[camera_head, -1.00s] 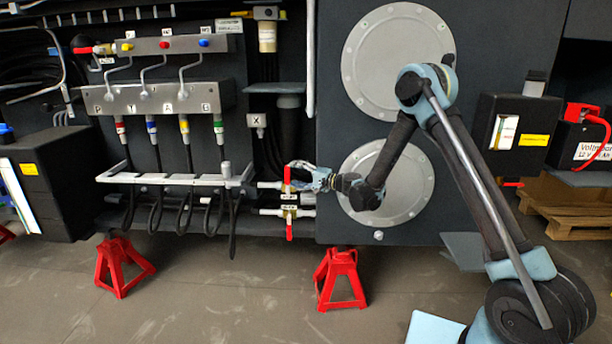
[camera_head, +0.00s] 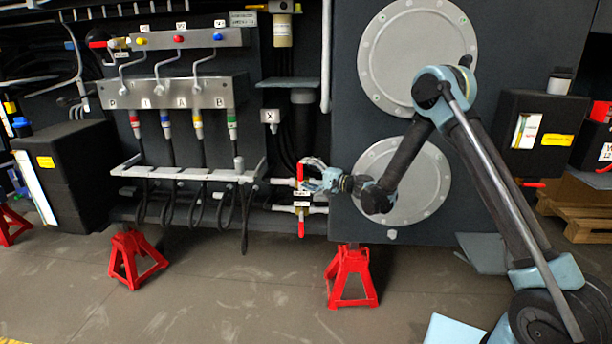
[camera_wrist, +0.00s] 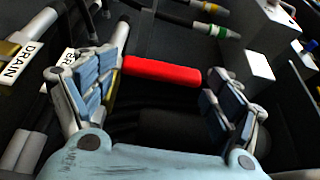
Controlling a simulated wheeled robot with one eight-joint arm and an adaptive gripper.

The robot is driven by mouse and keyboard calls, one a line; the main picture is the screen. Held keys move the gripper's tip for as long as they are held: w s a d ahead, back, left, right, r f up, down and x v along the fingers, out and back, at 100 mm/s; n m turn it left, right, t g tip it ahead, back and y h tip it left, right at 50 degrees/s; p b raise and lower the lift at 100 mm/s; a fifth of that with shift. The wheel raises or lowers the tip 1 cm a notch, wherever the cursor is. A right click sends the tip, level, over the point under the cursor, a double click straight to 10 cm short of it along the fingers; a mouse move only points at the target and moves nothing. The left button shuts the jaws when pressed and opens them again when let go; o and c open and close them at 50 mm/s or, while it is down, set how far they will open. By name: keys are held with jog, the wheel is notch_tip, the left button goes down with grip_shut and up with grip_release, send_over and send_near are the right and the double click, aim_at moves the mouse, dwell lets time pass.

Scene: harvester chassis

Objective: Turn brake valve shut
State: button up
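Two small valves with red lever handles sit on pipes at the chassis edge in the head view. The upper red handle (camera_head: 300,172) points up and the lower red handle (camera_head: 301,229) points down. My gripper (camera_head: 309,174) is at the upper handle, reaching in from the right. In the wrist view, my gripper (camera_wrist: 162,95) is open, with a red handle (camera_wrist: 162,71) lying across the space between its fingers. I see no clear grip on it. A label reading DRAIN (camera_wrist: 20,63) is at the left; a second label (camera_wrist: 70,57), starting "BR", is partly hidden by the left finger.
A grey rail (camera_head: 185,174) with hanging black hoses is left of the valves. A round cover plate (camera_head: 425,190) is behind my forearm. Red stands (camera_head: 351,280) are below the chassis. The floor (camera_head: 235,300) in front is clear.

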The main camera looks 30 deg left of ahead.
dwell(0.3)
jog(key=d, duration=1.2)
jog(key=shift+w, duration=0.35)
jog(key=shift+f, duration=0.1)
jog(key=shift+d, duration=0.1)
